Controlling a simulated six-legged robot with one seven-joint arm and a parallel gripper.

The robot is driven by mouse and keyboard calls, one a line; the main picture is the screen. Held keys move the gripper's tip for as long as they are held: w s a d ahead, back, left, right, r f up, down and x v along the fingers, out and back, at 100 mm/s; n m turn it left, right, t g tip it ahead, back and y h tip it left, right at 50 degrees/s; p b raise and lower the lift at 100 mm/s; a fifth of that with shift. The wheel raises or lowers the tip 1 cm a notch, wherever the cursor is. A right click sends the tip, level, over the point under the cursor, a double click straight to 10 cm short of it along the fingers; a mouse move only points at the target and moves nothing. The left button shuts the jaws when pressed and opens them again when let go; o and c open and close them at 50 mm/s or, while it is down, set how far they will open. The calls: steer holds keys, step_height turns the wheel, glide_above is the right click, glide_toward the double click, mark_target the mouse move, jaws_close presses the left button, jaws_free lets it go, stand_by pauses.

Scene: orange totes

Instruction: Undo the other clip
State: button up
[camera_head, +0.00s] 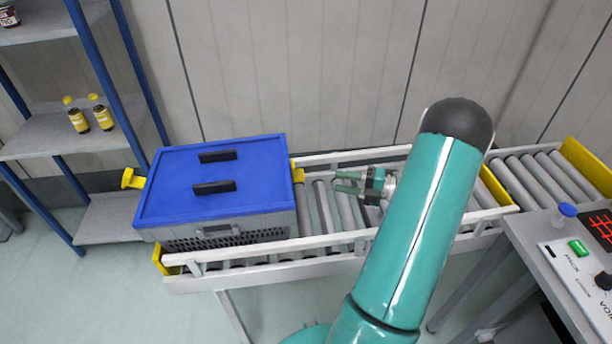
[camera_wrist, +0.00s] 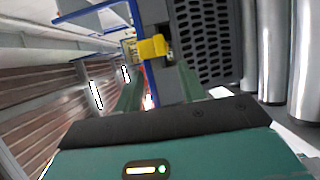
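A grey crate (camera_head: 226,228) with a blue lid (camera_head: 255,185) sits on the roller conveyor. A yellow clip (camera_head: 132,179) on its left side sticks outward, away from the lid. Another yellow clip (camera_head: 297,173) is on its right side, close against the lid edge. My gripper (camera_head: 338,182) is open and empty, to the right of the right clip, its fingers pointing at it with a gap between. In the wrist view, the right clip (camera_wrist: 153,48) shows beyond and between the fingers of my gripper (camera_wrist: 158,74), beside the crate's grey perforated wall (camera_wrist: 208,40).
The conveyor's rollers (camera_head: 330,205) are bare right of the crate, between pale side rails (camera_head: 280,249). A wall stands behind. A shelf (camera_head: 70,140) with two yellow-labelled bottles (camera_head: 90,116) is at left. A desk with a control panel (camera_head: 580,262) is at right.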

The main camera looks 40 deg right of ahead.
steer(key=x, duration=1)
steer(key=shift+w+a, duration=0.2)
steer(key=shift+a, duration=0.05)
jaws_close()
